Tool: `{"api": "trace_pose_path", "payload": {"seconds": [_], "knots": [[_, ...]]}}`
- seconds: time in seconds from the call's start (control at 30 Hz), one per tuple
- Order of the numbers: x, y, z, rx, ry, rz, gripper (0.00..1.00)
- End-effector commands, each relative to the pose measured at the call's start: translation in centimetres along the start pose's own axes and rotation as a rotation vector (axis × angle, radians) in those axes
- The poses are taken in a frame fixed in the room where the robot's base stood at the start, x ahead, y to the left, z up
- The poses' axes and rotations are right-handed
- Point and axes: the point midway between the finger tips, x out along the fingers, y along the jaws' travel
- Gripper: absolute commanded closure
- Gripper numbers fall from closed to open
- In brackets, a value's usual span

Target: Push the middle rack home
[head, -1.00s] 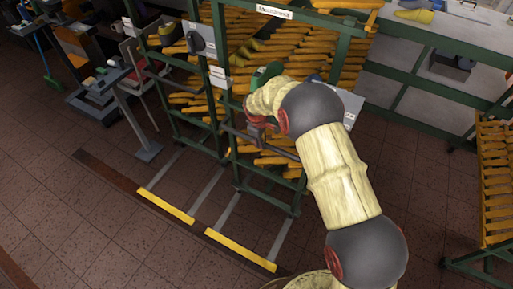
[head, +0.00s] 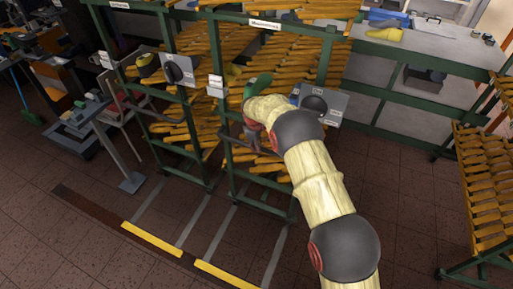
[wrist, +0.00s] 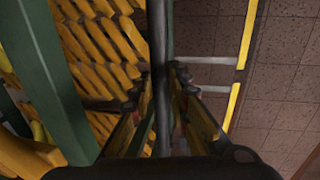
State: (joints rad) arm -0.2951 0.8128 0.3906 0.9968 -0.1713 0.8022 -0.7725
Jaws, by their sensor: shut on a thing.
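The middle rack (head: 298,29) is a tall green frame with sloping rows of yellow-orange shoe lasts and a white label on its top bar. Its front stands slightly nearer me than the left rack's front. My gripper (wrist: 160,92) is shut on the rack's dark handle bar (wrist: 160,45), which runs between the fingers in the wrist view. In the head view my arm covers the rack's lower right part, and my wrist hides most of the grip. The rack's green post (wrist: 48,85) and lasts (wrist: 100,40) show left of the bar.
The left rack (head: 128,65) stands close beside the middle one. Yellow floor strips (head: 152,241) and grey floor lines lie in front. Another rack of lasts (head: 487,190) stands at the far right. A grey stand (head: 131,182) is at the left. The front floor is open.

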Motion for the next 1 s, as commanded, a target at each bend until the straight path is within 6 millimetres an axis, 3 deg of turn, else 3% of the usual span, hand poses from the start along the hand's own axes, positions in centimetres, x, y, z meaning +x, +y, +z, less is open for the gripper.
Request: {"api": "trace_pose_path", "payload": {"seconds": [0.2, 0.23, 0.53, 0.83, 1.0], "knots": [[-0.2, 0.6, 0.0, 0.001, 0.006, 0.012, 1.0], [-0.2, 0.6, 0.0, 0.001, 0.006, 0.012, 0.81], [-0.2, 0.4, 0.0, 0.001, 0.004, 0.009, 0.64], [-0.2, 0.3, 0.0, 0.0, 0.004, 0.007, 0.64], [-1.8, 0.4, -0.1, 0.0, 0.006, 0.009, 0.64]]}}
